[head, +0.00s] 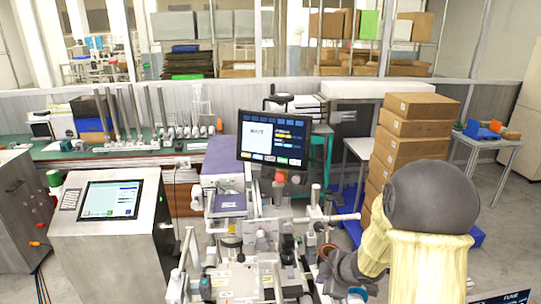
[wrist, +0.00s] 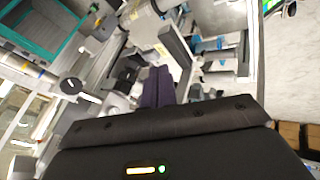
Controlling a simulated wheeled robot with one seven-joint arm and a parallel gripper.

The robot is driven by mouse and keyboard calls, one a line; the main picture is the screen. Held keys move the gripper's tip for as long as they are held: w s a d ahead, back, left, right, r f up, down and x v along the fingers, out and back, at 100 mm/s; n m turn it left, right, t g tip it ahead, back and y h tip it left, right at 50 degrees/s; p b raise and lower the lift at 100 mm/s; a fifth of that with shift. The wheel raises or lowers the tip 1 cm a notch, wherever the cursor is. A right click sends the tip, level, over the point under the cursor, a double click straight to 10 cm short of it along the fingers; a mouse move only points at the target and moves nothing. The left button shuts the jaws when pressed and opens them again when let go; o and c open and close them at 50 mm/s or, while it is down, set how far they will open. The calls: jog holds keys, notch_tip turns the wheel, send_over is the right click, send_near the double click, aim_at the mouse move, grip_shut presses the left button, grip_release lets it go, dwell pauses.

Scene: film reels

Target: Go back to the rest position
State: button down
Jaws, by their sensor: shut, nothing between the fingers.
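My arm (head: 420,250), cream with a dark grey rounded joint, is at the lower right of the head view. Its grey lower part reaches left to the right side of the machine (head: 262,245). The fingertips cannot be made out there. In the wrist view, the dark gripper body with a small lit indicator fills the bottom. My gripper's (wrist: 158,72) dark purplish fingers are together in the middle, with nothing seen between them. Metal machine parts lie beyond the fingers. I cannot make out a film reel for certain.
A monitor (head: 273,138) stands above the machine. A steel console (head: 110,215) with a screen is at left. Stacked cardboard boxes (head: 412,135) stand behind my arm. A green-topped bench (head: 70,150) runs along the back left. Open floor shows at right.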

jog(key=s+r+m+g+h, duration=0.1)
jog(key=s+r+m+h, duration=0.1)
jog(key=s+m, duration=0.5)
jog(key=s+r+m+g+h, duration=0.1)
jog(key=s+r+m, duration=0.3)
jog(key=s+m, duration=0.4)
jog(key=s+g, duration=0.1)
jog(key=s, duration=0.1)
jog(key=shift+s+a+g+h, duration=0.2)
jog(key=shift+s+g+h, duration=0.1)
jog(key=shift+s+h, duration=0.1)
jog(key=shift+w+d, duration=0.1)
jog(key=shift+w, duration=0.05)
